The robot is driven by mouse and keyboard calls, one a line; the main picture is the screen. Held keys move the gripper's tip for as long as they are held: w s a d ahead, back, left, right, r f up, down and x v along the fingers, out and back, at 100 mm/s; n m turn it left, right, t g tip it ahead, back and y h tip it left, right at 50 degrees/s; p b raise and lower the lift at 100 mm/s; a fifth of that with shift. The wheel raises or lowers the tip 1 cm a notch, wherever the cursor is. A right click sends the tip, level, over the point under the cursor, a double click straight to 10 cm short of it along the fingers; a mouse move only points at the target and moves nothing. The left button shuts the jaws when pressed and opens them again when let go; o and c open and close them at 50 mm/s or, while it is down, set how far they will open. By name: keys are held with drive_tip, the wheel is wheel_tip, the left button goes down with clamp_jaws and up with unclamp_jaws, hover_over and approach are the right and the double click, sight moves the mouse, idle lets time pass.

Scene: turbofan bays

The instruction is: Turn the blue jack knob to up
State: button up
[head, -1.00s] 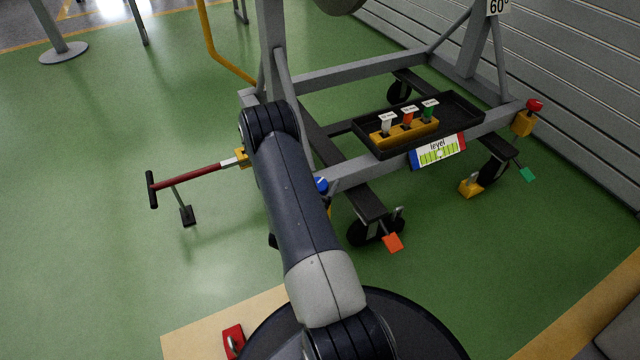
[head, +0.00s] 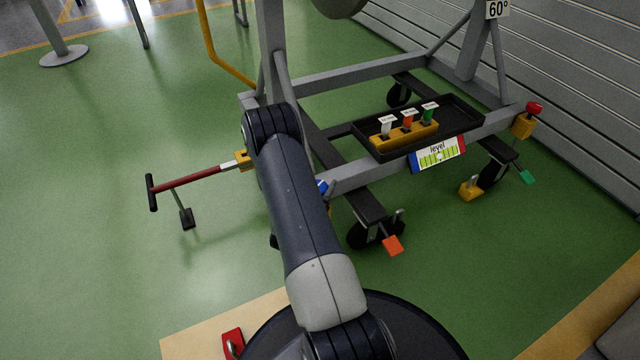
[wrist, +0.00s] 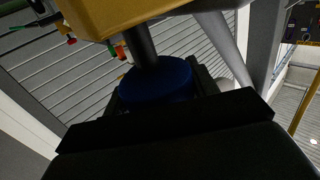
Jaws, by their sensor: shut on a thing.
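The blue jack knob (head: 322,187) shows as a small blue patch just right of my forearm in the head view, by the near corner of the grey stand. In the wrist view the blue knob (wrist: 155,84) is a round blue cap on a grey shaft under a yellow block (wrist: 145,15). My gripper (wrist: 157,92) is shut on the blue knob, with a dark finger at each side of it. My arm hides the gripper and most of the knob's mount in the head view. I cannot read which way the knob points.
A level gauge (head: 437,153) hangs on the stand's front beam below a black tray (head: 465,122). A red tow bar (head: 190,178) sticks out left. A red knob (head: 534,107) tops the right corner. An orange pedal (head: 393,245) juts near the front caster. Green floor is open at left.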

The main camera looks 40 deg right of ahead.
drive_tip(key=shift+n+t+y, duration=0.3)
drive_tip(key=shift+t, duration=0.1)
